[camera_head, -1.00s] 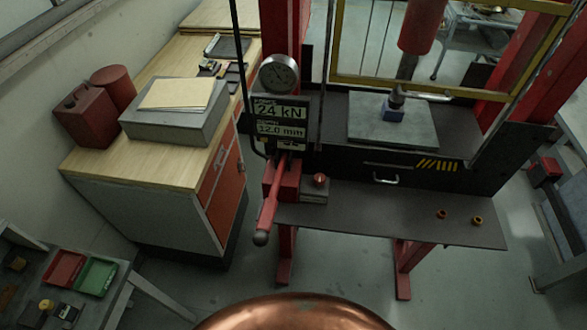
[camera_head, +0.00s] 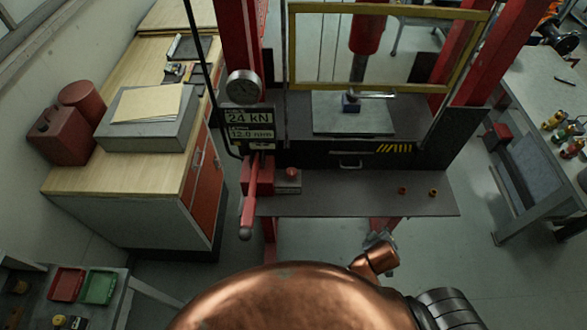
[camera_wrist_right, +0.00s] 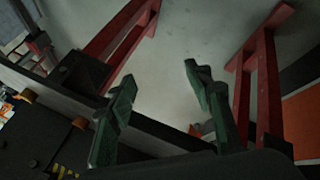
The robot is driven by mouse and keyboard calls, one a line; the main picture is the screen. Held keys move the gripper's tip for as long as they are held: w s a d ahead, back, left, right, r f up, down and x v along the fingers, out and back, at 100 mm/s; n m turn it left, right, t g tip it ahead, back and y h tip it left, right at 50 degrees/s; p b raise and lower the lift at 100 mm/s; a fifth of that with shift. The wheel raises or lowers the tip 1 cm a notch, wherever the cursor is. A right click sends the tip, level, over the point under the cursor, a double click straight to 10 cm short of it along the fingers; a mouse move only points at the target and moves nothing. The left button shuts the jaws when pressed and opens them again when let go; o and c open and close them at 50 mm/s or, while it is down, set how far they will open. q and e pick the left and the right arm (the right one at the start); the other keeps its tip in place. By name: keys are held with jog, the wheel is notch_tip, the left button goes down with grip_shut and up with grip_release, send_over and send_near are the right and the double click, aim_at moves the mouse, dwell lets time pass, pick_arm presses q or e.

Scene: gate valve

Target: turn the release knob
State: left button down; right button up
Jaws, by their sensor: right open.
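A small round red knob (camera_head: 292,173), which looks like the release knob, sits on a grey block beside the red pump body of the press. The red pump lever (camera_head: 249,205) with a dark ball end hangs to its left. My right gripper (camera_wrist_right: 160,76) shows in the right wrist view, its two dark green fingers wide apart with nothing between them. It is near the press's front shelf, on the side of the orange-brown nuts (camera_wrist_right: 80,122). The knob is not in that view. My left gripper is not in view.
The press shelf (camera_head: 350,196) holds two small brass nuts near its right end. A gauge (camera_head: 243,87) and a display reading 24 kN and 12.0 mm stand above the pump. A wooden-topped cabinet (camera_head: 85,178) is at left, a workbench (camera_head: 530,105) at right.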

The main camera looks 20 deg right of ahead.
aim_at(294, 177)
jog(key=w+a+r+n+t+h, duration=0.25)
jog(key=w+r+n+t, duration=0.65)
jog(key=w+r+n, duration=0.7)
jog(key=w+a+n+t+y, duration=0.1)
jog(key=a+n+y, duration=0.2)
jog(key=a+n, duration=0.3)
jog(key=w+a+f+n+t+y, duration=0.1)
jog(key=a+n+y, duration=0.2)
jog(key=a+n, duration=0.3)
jog(key=w+a+f+n+t+y, duration=0.1)
jog(key=a+n+y, duration=0.3)
jog(key=a+n, duration=0.2)
jog(key=shift+w+a+f+n, duration=0.15)
jog(key=shift+w+a, duration=0.05)
jog(key=shift+a, duration=0.3)
jog(key=shift+w+a+f+n, duration=0.1)
jog(key=shift+w+a+n, duration=0.1)
jog(key=shift+a, duration=0.3)
jog(key=shift+w+a+f+p, duration=0.15)
jog(key=shift+w+a+p, duration=0.1)
jog(key=shift+p, duration=0.1)
jog(key=w, duration=0.3)
jog(key=w+a+p, duration=0.1)
jog(key=w, duration=0.3)
jog(key=shift+a+p, duration=0.2)
jog(key=shift+p, duration=0.1)
jog(key=shift+c, duration=0.6)
